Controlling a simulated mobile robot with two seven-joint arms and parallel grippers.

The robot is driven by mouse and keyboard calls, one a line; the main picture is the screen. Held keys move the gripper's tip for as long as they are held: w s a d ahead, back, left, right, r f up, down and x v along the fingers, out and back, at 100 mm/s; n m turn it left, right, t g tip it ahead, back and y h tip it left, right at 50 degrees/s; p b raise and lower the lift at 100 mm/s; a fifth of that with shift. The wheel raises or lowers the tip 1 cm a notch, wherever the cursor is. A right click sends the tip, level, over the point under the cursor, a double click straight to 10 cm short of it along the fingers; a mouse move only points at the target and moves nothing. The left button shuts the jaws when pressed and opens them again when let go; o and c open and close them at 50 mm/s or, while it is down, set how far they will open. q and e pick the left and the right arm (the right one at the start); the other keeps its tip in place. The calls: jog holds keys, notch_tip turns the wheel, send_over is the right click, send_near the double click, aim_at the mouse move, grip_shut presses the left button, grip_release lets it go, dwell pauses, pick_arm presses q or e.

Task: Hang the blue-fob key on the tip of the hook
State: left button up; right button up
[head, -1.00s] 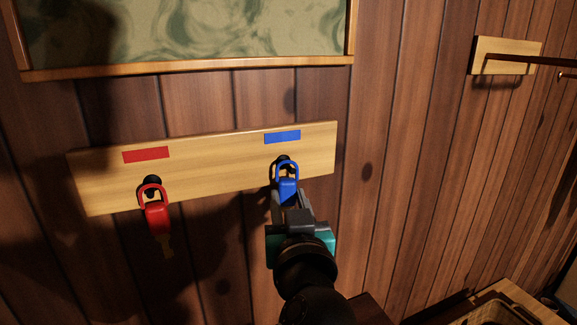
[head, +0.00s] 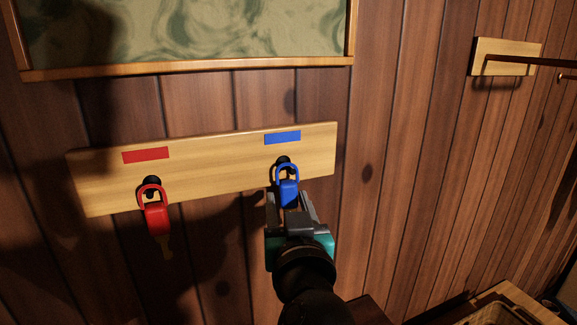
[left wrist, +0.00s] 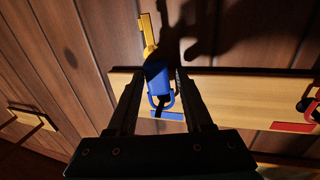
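The blue-fob key (head: 289,190) is at the dark hook (head: 283,162) under the blue label (head: 282,138). Its blue loop shows around the hook and the fob hangs down. In the left wrist view the blue fob (left wrist: 157,78) lies between my fingers, with its gold key part (left wrist: 148,32) against the wall side. My left gripper (head: 290,203) is open, one finger on each side of the fob, with gaps showing in the left wrist view (left wrist: 156,88). My right gripper is not in view.
A red-fob key (head: 156,217) hangs on the left hook (head: 151,183) of the same wooden board (head: 218,172), under a red label (head: 146,155). A framed panel (head: 190,68) is above. A wooden block with a dark rod (head: 505,57) is at upper right. A basket (head: 487,313) is at lower right.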

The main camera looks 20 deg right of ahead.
pick_arm(q)
jog(key=shift+o, duration=1.4)
jog(key=shift+s+d, duration=0.25)
jog(key=shift+d, duration=0.05)
